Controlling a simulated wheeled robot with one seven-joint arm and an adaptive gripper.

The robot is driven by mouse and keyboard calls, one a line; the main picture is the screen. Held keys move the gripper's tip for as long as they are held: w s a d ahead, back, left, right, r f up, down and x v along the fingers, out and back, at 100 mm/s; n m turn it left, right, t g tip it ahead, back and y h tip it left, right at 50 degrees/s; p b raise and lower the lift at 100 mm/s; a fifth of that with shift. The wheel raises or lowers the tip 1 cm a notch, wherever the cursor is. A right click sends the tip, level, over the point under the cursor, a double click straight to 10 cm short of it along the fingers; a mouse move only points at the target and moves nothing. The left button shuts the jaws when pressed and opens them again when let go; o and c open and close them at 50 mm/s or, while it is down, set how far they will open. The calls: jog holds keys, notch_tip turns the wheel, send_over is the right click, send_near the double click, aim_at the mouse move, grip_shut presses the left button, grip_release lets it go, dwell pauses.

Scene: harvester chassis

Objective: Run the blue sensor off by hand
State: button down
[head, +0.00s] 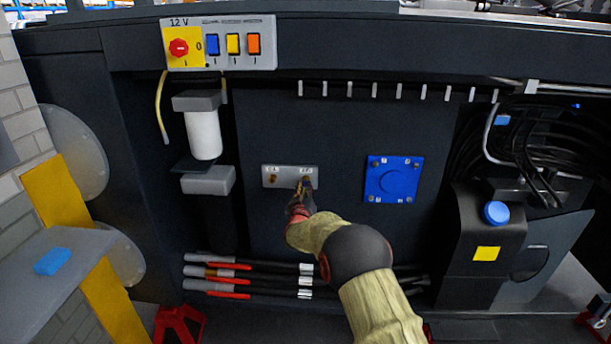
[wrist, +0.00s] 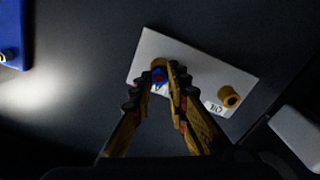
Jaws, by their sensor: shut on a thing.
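A light grey plate (head: 290,170) with two fittings is fixed to the dark chassis panel; it also shows in the wrist view (wrist: 200,68). My gripper (head: 304,188) is at the plate's right-hand fitting in the head view. In the wrist view my gripper (wrist: 165,79) has its fingertips closed around the blue sensor (wrist: 160,75), with a brass-coloured part just behind it. The fingers hide most of the sensor, and I cannot tell how far it is screwed in. The other, brass fitting (wrist: 229,97), beside an "OIL" label, is free.
A blue square cover (head: 393,180) is right of the plate. A white filter (head: 204,135) hangs at the left below the 12 V switch panel (head: 218,62). Hoses with red sleeves (head: 228,281) run below.

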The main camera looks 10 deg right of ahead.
jog(key=n+p, duration=0.5)
jog(key=n, duration=0.1)
jog(key=shift+s+n, duration=0.1)
jog(key=shift+n, duration=0.3)
jog(key=n+p, duration=0.3)
jog(key=n, duration=0.2)
jog(key=shift+p, duration=0.35)
jog(key=shift+s+f+n+p, duration=0.1)
jog(key=shift+f+n+p, duration=0.1)
jog(key=shift+n, duration=0.4)
jog(key=shift+f+n+p, duration=0.1)
jog(key=shift+n+p, duration=0.1)
jog(key=shift+n, duration=0.4)
jog(key=c, duration=2.2)
grip_release()
jog(key=o, duration=0.5)
jog(key=shift+r, duration=0.3)
jog(key=shift+o, duration=0.2)
jog(key=shift+c, duration=1.2)
jog(key=shift+s, duration=0.1)
